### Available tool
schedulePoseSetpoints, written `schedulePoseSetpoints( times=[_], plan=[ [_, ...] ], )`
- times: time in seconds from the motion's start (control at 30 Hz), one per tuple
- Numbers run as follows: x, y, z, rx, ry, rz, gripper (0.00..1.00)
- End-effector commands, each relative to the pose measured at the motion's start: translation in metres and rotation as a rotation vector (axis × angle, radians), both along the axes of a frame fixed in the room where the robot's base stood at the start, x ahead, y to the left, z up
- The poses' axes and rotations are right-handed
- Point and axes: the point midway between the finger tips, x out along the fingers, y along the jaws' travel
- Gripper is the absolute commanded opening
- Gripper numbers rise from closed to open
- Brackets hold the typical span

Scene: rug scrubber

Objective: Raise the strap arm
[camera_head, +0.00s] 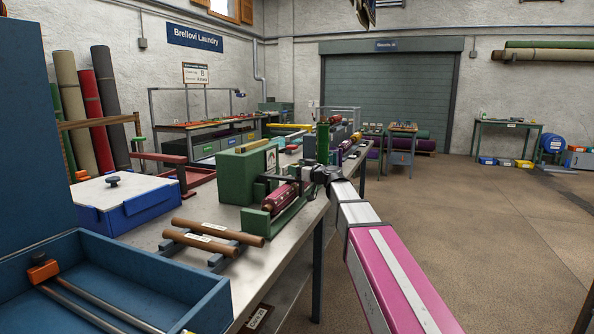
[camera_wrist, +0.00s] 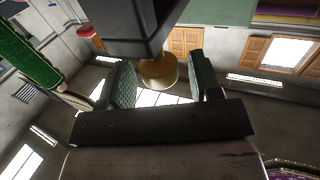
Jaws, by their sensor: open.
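The green rug machine (camera_head: 245,175) stands on the workbench with a dark red patterned roll (camera_head: 281,198) lying along its front. A thin dark bar, which may be the strap arm, shows just above the roll; its outline is too small to tell. My gripper (camera_head: 308,180) is at the right end of this machine, close to the bar. In the wrist view the open fingers (camera_wrist: 160,80) stand on either side of a brass knob (camera_wrist: 158,72) under a dark block (camera_wrist: 125,25). The knob appears apart from both finger pads. Whether this block belongs to the strap arm cannot be told.
Two brown rolls (camera_head: 215,232) lie on a rack in front of the machine. A blue lidded box (camera_head: 120,208) and a blue tray (camera_head: 190,290) stand to the left. The floor (camera_head: 470,230) at right is clear.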

Motion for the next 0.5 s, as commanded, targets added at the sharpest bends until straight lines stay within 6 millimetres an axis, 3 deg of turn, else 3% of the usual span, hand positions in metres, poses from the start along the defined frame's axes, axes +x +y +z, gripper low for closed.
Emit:
schedulePoseSetpoints(
  times=[0.4,0.5],
  plan=[
    [0.0047,0.0059,-0.0001,0.0,0.0,0.0,0.58],
    [0.0048,0.0058,0.0,0.0,0.0,0.0,0.25]
  ],
)
